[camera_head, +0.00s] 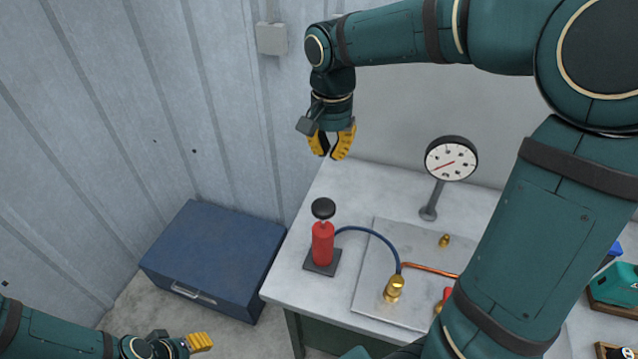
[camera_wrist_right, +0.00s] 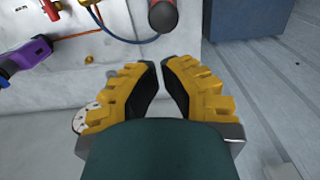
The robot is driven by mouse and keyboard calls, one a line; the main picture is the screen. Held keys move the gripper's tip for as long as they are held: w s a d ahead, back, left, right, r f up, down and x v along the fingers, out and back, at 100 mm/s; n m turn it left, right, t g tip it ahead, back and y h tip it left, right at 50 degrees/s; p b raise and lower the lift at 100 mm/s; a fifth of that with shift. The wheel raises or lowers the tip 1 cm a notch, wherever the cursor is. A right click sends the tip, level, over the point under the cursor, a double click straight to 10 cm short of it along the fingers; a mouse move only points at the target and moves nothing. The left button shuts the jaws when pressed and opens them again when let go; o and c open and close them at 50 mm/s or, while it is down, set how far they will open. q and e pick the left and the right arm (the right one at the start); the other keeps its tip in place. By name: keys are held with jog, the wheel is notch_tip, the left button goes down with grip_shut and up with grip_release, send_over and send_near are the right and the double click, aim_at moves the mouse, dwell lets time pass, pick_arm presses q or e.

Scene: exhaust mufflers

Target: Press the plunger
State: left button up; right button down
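The plunger is a red pump (camera_head: 322,243) with a round black knob (camera_head: 323,208), standing upright on a dark square base on the white table. The knob also shows at the top of the right wrist view (camera_wrist_right: 163,17), with little of the red body. A visible stem separates knob and body. My right gripper (camera_head: 331,155) points down above and behind the pump, apart from it. Its yellow fingers are partly open with a narrow empty gap between the tips, as the wrist view shows (camera_wrist_right: 160,65). My left gripper (camera_head: 201,342) is low at the left; its opening is unclear.
A blue hose (camera_head: 372,233) links the pump to a brass fitting (camera_head: 393,289) on a metal plate (camera_head: 370,292). A dial gauge (camera_head: 451,159) stands behind on the table (camera_head: 285,279). A blue chest (camera_head: 212,256) is on the floor left. A corrugated wall is behind.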

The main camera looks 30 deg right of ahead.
aim_at(329, 203)
pick_arm(q)
jog(key=shift+s+f, duration=0.15)
jog(key=shift+f, duration=0.1)
pick_arm(e)
notch_tip(329, 203, down, 14)
jog(key=shift+s+f, duration=0.1)
jog(key=shift+s, duration=0.05)
dwell(0.5)
pick_arm(q)
jog(key=shift+f+b, duration=0.1)
jog(key=shift+b, duration=0.25)
pick_arm(e)
notch_tip(329, 203, down, 6)
jog(key=b, duration=0.5)
jog(key=shift+r, duration=0.2)
pick_arm(q)
notch_tip(329, 203, down, 6)
jog(key=shift+d+r, duration=0.1)
jog(key=shift+r, duration=0.15)
pick_arm(e)
jog(key=shift+s, duration=0.1)
pick_arm(q)
jog(key=shift+r, duration=0.1)
pick_arm(e)
jog(key=shift+r, duration=0.1)
